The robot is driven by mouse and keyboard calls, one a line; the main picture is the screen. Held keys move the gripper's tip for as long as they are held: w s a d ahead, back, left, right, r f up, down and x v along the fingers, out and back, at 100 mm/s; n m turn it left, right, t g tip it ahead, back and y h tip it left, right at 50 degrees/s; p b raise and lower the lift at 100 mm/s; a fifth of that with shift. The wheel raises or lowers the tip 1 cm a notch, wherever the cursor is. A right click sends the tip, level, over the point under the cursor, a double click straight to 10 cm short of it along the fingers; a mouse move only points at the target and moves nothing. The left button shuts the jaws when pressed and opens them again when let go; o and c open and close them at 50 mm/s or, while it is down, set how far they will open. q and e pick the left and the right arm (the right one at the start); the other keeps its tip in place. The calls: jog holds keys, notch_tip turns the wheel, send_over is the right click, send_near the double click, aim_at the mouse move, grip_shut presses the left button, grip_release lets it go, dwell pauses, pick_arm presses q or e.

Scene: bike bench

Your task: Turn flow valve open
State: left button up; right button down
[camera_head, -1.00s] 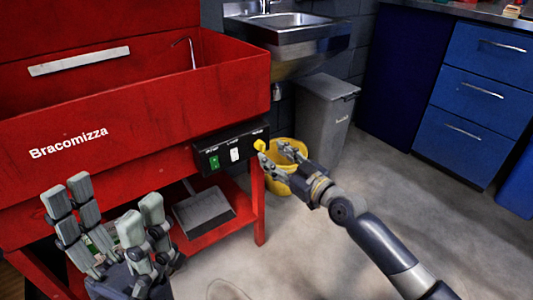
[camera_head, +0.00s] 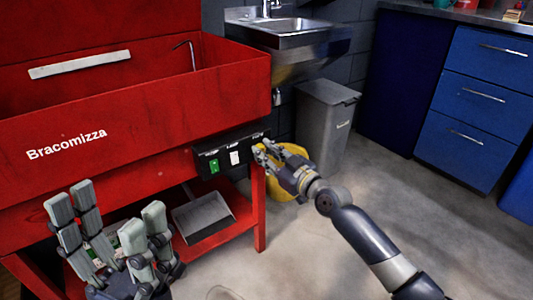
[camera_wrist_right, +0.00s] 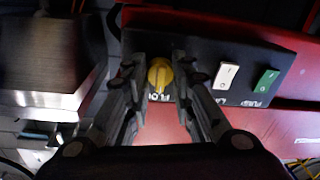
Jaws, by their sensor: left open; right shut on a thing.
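The flow valve is a yellow knob (camera_wrist_right: 160,76) on a black control panel (camera_head: 222,156) under the red basin. In the right wrist view it sits between my fingers, with a dark line on its face running roughly up and down. My right gripper (camera_head: 262,153) is at the panel's right end and shut on the knob. Its fingers mostly hide the knob in the head view. My left gripper (camera_head: 108,222) is open and empty at the lower left, in front of the red bench.
A white switch (camera_wrist_right: 227,75) and a green switch (camera_wrist_right: 266,80) sit beside the knob. The red basin (camera_head: 150,115) overhangs the panel. A yellow bucket (camera_head: 292,178) and a grey bin (camera_head: 325,125) stand behind my right arm. The floor at right is clear.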

jog(key=shift+m+t, duration=0.4)
jog(key=shift+m, duration=6.4)
jog(key=shift+f+m, duration=0.1)
jog(key=shift+m, duration=0.2)
jog(key=c, duration=1.3)
grip_release()
jog(key=shift+c, duration=0.2)
jog(key=shift+s+d, duration=0.1)
